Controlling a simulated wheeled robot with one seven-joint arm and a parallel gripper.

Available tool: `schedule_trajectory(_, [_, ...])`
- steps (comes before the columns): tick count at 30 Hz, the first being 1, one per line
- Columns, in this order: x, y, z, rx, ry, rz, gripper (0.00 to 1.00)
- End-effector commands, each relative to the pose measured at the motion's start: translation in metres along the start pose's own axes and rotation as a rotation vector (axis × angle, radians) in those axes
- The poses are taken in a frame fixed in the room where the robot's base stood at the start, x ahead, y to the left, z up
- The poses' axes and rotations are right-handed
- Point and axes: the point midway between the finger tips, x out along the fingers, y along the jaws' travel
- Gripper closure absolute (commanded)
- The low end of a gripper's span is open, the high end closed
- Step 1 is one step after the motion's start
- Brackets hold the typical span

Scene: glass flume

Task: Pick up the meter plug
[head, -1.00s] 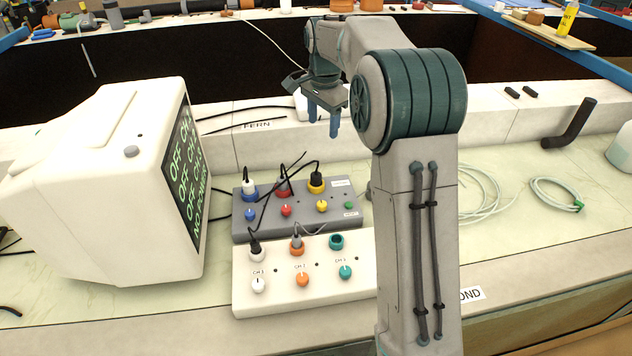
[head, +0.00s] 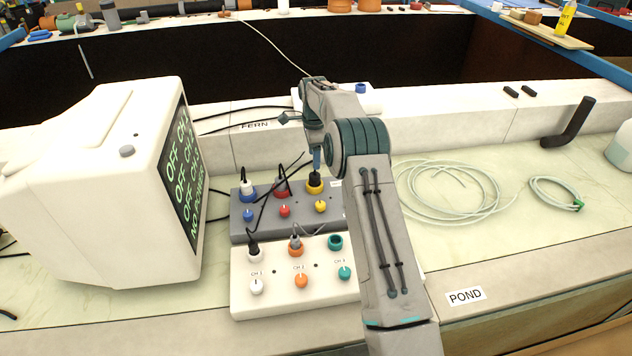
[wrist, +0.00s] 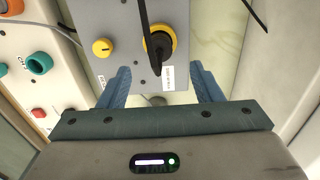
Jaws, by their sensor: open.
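A black plug (head: 315,180) sits in the yellow-ringed socket of the grey box (head: 240,224). In the wrist view this plug (wrist: 158,44), with its black cable, lies just beyond and between my fingertips. No readable label tells me which plug is the meter plug. Other plugs are a white one (head: 246,187) in the blue socket, a red-socket one (head: 282,186), a black one (head: 253,248) in the white socket and a grey one (head: 295,243) in the orange socket. My gripper (wrist: 160,80) is open and empty; in the head view one blue finger (head: 316,159) shows above the yellow socket.
The white box (head: 270,309) stands in front of the grey box, with an empty teal socket (head: 335,242) and knobs. A white monitor (head: 95,190) reading OFF stands left. Black cables loop over the boxes. Coiled pale tubing (head: 455,192) lies right, with clear bench in front.

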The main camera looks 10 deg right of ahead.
Motion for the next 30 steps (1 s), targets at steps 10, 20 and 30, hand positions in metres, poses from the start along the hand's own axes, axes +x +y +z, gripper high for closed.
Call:
schedule_trajectory(10, [0.039,0.000,-0.001,0.000,0.000,0.001,0.41])
schedule_trajectory(20, [0.082,0.001,-0.001,0.000,-0.001,0.002,0.41])
schedule_trajectory(30, [0.090,0.000,-0.001,0.000,0.000,-0.001,0.49])
